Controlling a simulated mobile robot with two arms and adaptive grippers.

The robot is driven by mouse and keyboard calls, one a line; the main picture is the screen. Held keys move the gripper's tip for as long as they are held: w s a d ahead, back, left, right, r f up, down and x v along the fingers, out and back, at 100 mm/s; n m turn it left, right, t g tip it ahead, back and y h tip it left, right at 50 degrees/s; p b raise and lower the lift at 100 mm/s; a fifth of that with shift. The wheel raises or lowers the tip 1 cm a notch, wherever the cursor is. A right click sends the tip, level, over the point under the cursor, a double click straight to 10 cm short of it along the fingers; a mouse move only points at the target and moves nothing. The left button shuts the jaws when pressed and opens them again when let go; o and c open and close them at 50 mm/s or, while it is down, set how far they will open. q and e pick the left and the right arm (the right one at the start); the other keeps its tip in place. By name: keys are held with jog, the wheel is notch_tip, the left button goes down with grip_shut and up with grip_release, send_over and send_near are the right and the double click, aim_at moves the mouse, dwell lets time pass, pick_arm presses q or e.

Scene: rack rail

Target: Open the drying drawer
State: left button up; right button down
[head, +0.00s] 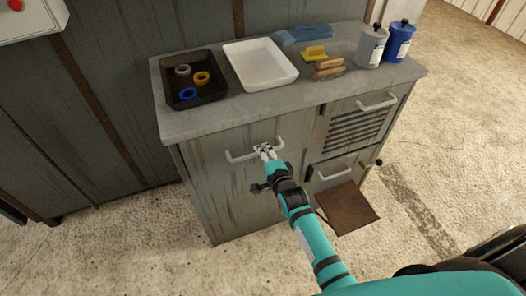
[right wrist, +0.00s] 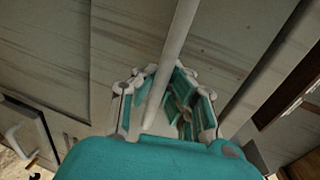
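A grey cabinet (head: 222,188) stands against the wall in the head view. Its large left front has a white bar handle (head: 240,157) and appears flush with the cabinet. My right gripper (head: 266,150) is at the middle of this bar. In the right wrist view the bar (right wrist: 179,35) passes between the fingers (right wrist: 165,85), whose tips close in on both its sides; the gripper looks shut on it. A louvred front (head: 354,128) with its own handle (head: 378,104) is at upper right, a smaller front with a handle (head: 336,173) below. My left gripper is not in view.
The worktop holds a black tray (head: 212,94) with rings, a white tray (head: 235,49), brushes (head: 328,69) and two bottles (head: 370,46) (head: 399,42). A brown flap (head: 349,211) juts out low at right. The floor at left is clear.

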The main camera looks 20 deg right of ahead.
jog(key=shift+s, duration=0.1)
dwell(0.4)
jog(key=f+p+v, duration=0.2)
jog(key=p+v, duration=0.2)
jog(key=v, duration=0.8)
jog(key=s+a+f+p+v, duration=0.1)
jog(key=f+p+v, duration=0.2)
jog(key=v, duration=0.9)
jog(key=shift+s+d+p, duration=0.45)
jog(key=shift+d+p, duration=0.05)
jog(key=shift+p, duration=0.35)
jog(key=c, duration=1.3)
grip_release()
jog(key=shift+c, duration=0.2)
jog(key=shift+s, duration=0.1)
jog(key=v, duration=1.2)
